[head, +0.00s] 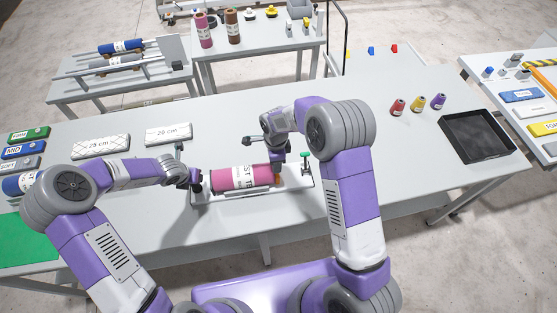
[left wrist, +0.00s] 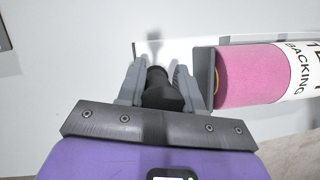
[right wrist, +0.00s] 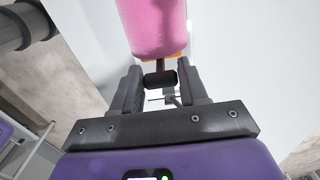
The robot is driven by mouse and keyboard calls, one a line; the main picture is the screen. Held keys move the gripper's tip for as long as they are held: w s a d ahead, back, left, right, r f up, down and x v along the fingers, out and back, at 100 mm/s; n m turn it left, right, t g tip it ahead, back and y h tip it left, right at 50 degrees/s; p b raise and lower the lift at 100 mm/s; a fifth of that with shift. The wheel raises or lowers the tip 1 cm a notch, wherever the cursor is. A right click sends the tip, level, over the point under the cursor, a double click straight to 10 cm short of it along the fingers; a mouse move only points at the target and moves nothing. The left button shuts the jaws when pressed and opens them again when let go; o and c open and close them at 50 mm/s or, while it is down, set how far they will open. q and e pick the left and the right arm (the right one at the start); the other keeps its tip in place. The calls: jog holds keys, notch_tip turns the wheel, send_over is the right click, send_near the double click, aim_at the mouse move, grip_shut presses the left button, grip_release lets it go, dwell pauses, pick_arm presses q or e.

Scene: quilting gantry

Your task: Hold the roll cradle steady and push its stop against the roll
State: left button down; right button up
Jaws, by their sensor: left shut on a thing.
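The roll cradle (head: 205,207), a pale tray, lies on the table and bears a pink roll (head: 230,178) with a white "TEST" and "BACKING" label. The roll also shows in the left wrist view (left wrist: 250,78) and right wrist view (right wrist: 155,25). My left gripper (head: 196,183) is shut on a black handle (left wrist: 160,90) at the cradle's left end, beside a dark upright end plate (left wrist: 205,75). My right gripper (head: 279,158) is at the roll's right end. Its fingers flank a black grip (right wrist: 160,78), apparently the stop's; whether they clamp it is unclear. An orange part (right wrist: 178,56) shows by the roll's end.
A green-topped knob (head: 306,155) stands at the cradle's right end. Two white pads (head: 100,145) lie behind to the left. Small coloured spools (head: 417,103) and a black tray (head: 478,137) are at the right. The table between cradle and spools is clear.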

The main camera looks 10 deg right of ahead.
pick_arm(q)
jog(key=shift+s+f, duration=0.25)
jog(key=shift+f, duration=0.05)
pick_arm(e)
jog(key=o, duration=0.3)
notch_tip(320, 180, up, 12)
jog(key=shift+s+d, duration=0.1)
dwell(0.4)
pick_arm(q)
jog(key=c, duration=1.1)
grip_release()
jog(key=o, duration=0.4)
jog(key=shift+w, duration=0.2)
jog(key=shift+o, duration=0.2)
jog(key=shift+r, duration=0.15)
